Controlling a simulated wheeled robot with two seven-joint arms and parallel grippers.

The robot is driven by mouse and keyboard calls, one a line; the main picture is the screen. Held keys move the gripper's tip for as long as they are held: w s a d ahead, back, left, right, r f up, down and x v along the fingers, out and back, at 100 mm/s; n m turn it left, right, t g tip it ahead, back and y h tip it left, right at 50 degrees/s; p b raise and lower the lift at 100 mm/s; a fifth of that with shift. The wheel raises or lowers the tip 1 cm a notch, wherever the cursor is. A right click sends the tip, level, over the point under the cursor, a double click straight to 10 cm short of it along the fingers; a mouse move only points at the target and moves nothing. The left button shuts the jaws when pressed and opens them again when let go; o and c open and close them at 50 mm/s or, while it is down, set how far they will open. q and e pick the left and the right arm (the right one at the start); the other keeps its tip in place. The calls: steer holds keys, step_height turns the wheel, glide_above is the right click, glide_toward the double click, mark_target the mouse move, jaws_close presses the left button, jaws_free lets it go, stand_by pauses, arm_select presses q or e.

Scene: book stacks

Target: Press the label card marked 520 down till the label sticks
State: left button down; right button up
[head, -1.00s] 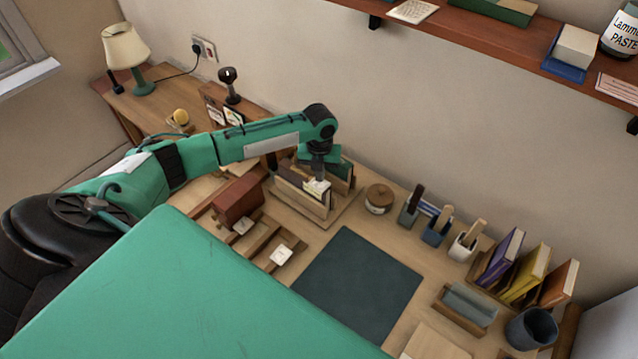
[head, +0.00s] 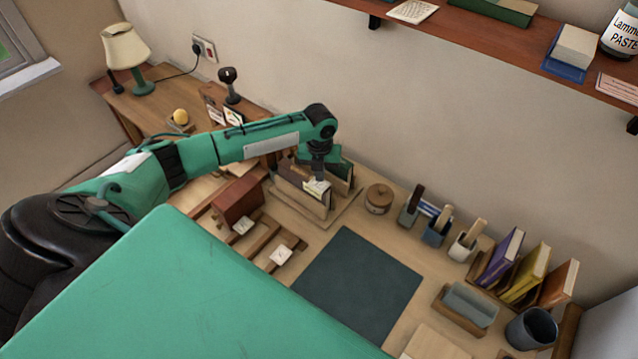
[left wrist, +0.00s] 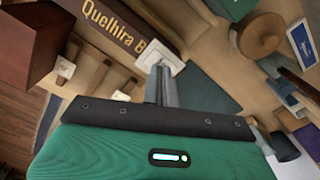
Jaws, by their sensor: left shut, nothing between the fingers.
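My left gripper (head: 318,178) is shut and empty, pointing down over a wooden book holder (head: 299,201). In the left wrist view its fingertips (left wrist: 160,72) are at a white label card (left wrist: 172,55) at the end of a dark brown book spine (left wrist: 110,22) lettered "Quelhira B". The fingers look to be touching the card, and they cover part of it. The card (head: 322,186) also shows under the gripper in the head view. Its number is not readable, so I cannot tell if it is 520. My right gripper is not in view.
Two other white cards (head: 243,224) (head: 281,256) lie on wooden strips to the left, beside a red-brown box (head: 239,200). A round lidded pot (head: 379,198) and tool cups (head: 435,233) stand to the right. The dark mat (head: 358,283) is clear.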

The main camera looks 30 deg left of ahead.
arm_select(q)
steer(key=shift+s+f+b, duration=0.1)
steer(key=shift+f+b, duration=0.35)
steer(key=shift+f, duration=0.5)
stand_by(1.6)
steer(key=shift+r, duration=0.1)
steer(key=shift+r+p, duration=3.25)
steer(key=shift+r, duration=0.25)
steer(key=shift+f, duration=0.1)
